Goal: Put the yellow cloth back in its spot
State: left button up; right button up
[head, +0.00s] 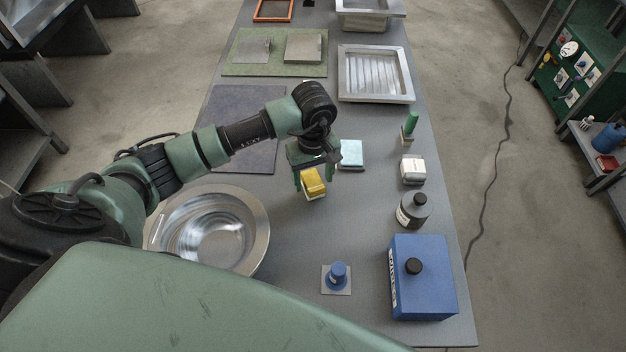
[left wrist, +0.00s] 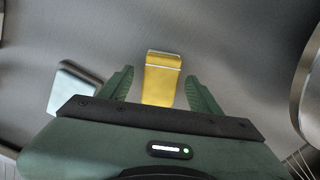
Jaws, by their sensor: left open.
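The yellow cloth (head: 313,182) is a small folded block with a pale edge, near the middle of the grey table. My left gripper (head: 312,180) is above it, pointing down, with its fingers apart. In the left wrist view the yellow cloth (left wrist: 162,78) lies between and slightly beyond the two open green fingers (left wrist: 160,84), with a gap on both sides. I cannot tell its exact height relative to the fingertips. My right gripper is not in view.
A light blue folded cloth (head: 351,154) lies close to the right of the gripper. A metal basin (head: 258,225) stands at the left. A white block (head: 412,170), dark bottle (head: 412,210) and blue box (head: 436,290) line the right edge. A small blue-knobbed piece (head: 337,273) stands in front.

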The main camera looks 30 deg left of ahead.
aim_at(313, 181)
pick_arm(q)
notch_tip(313, 181, up, 11)
jog(key=b, duration=0.2)
jog(key=shift+f, duration=0.2)
jog(key=shift+s, duration=0.1)
